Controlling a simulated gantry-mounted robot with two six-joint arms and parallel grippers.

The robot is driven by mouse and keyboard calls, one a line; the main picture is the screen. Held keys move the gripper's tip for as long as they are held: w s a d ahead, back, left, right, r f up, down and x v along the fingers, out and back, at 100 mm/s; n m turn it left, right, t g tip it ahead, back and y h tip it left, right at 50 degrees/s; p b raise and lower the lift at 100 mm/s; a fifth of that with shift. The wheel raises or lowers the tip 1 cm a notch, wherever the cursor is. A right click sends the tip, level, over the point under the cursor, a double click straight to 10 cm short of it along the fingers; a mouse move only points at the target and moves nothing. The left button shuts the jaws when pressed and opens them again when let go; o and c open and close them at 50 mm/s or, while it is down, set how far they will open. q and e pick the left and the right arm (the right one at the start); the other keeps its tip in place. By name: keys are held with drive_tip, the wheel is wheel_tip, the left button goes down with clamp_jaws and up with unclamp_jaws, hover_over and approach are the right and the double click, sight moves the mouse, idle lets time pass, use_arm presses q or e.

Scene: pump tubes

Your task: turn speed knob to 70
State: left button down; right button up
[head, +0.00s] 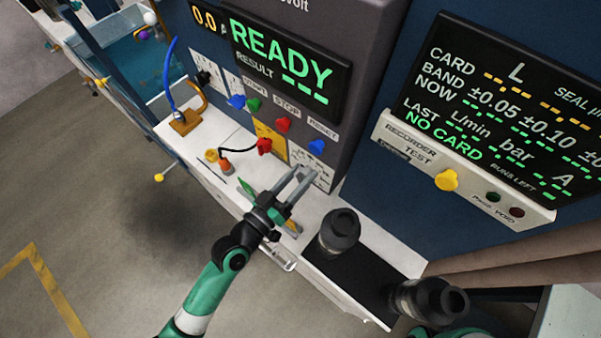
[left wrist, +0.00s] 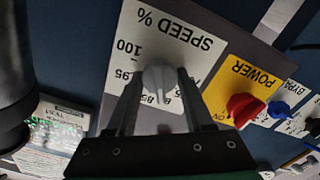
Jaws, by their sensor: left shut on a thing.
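The speed panel is a white plate headed SPEED % (left wrist: 172,35), upside down in the left wrist view, with printed numbers including 100 and 95. The grey speed knob (left wrist: 157,78) sits on this plate between the fingers of my left gripper (left wrist: 160,92). The gripper is shut on the knob, with one finger on each side. Part of the scale is hidden behind the fingers, and I cannot tell the knob's exact reading. In the head view, my left gripper (head: 304,177) reaches the panel's lower right, hiding the knob. My right gripper is not in view.
A red knob (left wrist: 245,108) on the yellow POWER plate is close beside the speed plate. Dark cylindrical fittings (head: 340,230) stand on a black mat (head: 345,275) right of my left arm. The display (head: 290,60) reads READY. A yellow knob (head: 447,180) sits under the right-hand screen.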

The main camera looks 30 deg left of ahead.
use_arm(q)
drive_tip(key=n+p, duration=0.1)
drive_tip(key=n, duration=0.5)
drive_tip(key=shift+a, duration=0.1)
drive_tip(key=n+p, duration=0.1)
drive_tip(key=n, duration=0.5)
drive_tip(key=shift+f+n, duration=0.1)
drive_tip(key=shift+n, duration=0.2)
idle(0.3)
drive_tip(key=shift+c, duration=1.4)
unclamp_jaws()
